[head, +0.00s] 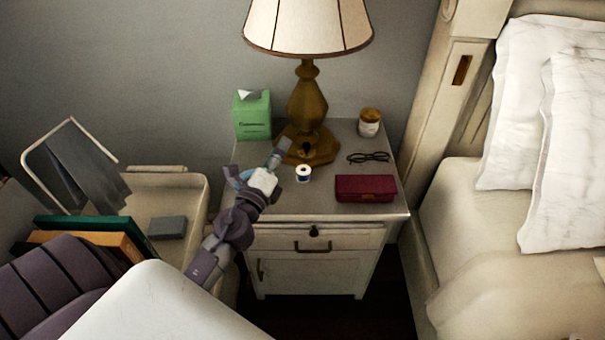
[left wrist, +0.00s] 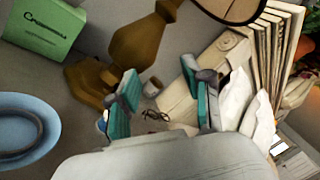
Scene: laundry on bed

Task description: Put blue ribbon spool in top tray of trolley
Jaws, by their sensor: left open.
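The blue ribbon spool (head: 303,174), small with white ends and a blue middle, stands upright on the nightstand (head: 318,202) in front of the lamp. My left gripper (head: 278,156) is open and empty, over the nightstand just left of the spool and apart from it. In the left wrist view the two teal finger pads of the left gripper (left wrist: 165,94) are spread wide. A bit of the spool (left wrist: 101,123) seems to show there, mostly hidden behind one finger. The beige trolley (head: 190,190) is at the left, with its top tray partly visible. My right gripper is out of view.
Lamp (head: 308,95), green tissue box (head: 252,116), jar (head: 369,122), glasses (head: 369,157) and red wallet (head: 365,188) stand around the spool. A blue round dish (left wrist: 25,128) is near the gripper. The trolley holds a grey box (head: 167,227) and books (head: 100,232).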

